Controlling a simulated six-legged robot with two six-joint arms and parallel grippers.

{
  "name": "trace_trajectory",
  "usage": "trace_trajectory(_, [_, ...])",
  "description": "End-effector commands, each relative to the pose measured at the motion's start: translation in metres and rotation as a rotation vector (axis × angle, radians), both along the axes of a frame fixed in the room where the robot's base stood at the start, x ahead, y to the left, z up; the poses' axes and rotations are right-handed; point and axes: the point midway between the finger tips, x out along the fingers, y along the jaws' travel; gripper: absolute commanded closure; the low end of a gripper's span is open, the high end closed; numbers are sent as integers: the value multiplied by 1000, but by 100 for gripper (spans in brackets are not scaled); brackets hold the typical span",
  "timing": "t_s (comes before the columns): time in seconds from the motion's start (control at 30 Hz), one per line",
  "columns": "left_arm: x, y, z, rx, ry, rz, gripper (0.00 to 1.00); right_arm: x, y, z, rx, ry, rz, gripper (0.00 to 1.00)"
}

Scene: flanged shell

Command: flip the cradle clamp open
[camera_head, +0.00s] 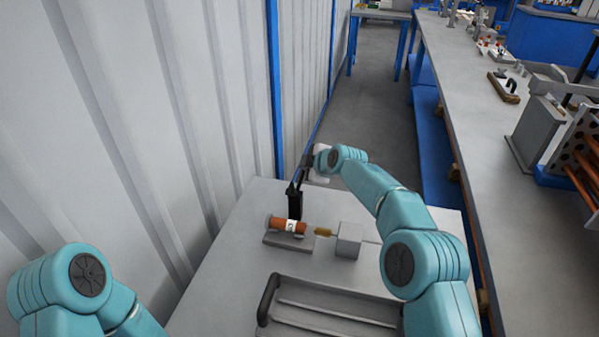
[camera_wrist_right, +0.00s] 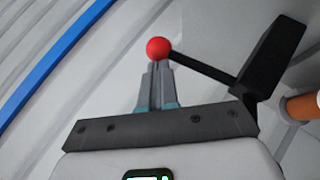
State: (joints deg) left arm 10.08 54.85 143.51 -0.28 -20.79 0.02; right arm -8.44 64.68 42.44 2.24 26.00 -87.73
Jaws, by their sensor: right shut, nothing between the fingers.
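The cradle (camera_head: 290,241) stands on the grey table, with an orange-brown cylinder (camera_head: 275,224) with a pale label lying in it. The cylinder's end also shows at the right edge of the right wrist view (camera_wrist_right: 304,106). The black clamp (camera_head: 295,205) rises behind the cylinder. In the right wrist view its thick black part (camera_wrist_right: 275,58) carries a thin lever ending in a red ball knob (camera_wrist_right: 158,47). My right gripper (camera_wrist_right: 157,70) is shut and empty, its fingertips at the knob; whether they touch is unclear. My left gripper is out of view.
A grey block (camera_head: 349,240) with a brass-coloured tip stands right of the cradle. A grey tray (camera_head: 335,312) with a dark handle lies in front. A corrugated wall (camera_head: 150,110) runs close along the left. A long workbench (camera_head: 500,170) stands to the right.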

Motion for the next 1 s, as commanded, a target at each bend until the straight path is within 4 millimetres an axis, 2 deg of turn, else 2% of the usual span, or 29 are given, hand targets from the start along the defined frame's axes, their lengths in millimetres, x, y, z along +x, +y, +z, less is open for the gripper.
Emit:
trace_trajectory(0.03, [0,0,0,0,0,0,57,-1,0,-5,-2,8,2,100])
trace_trajectory(0.2, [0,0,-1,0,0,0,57,-1,-1,-5,-2,10,2,100])
trace_trajectory(0.37, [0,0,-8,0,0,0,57,-10,-6,4,-2,6,1,100])
trace_trajectory(0.47, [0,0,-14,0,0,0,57,-22,-12,13,-1,4,1,100])
trace_trajectory(0.8, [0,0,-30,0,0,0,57,-81,-40,66,1,-2,0,100])
trace_trajectory(1.0, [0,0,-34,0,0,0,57,-107,-52,89,0,-3,0,100])
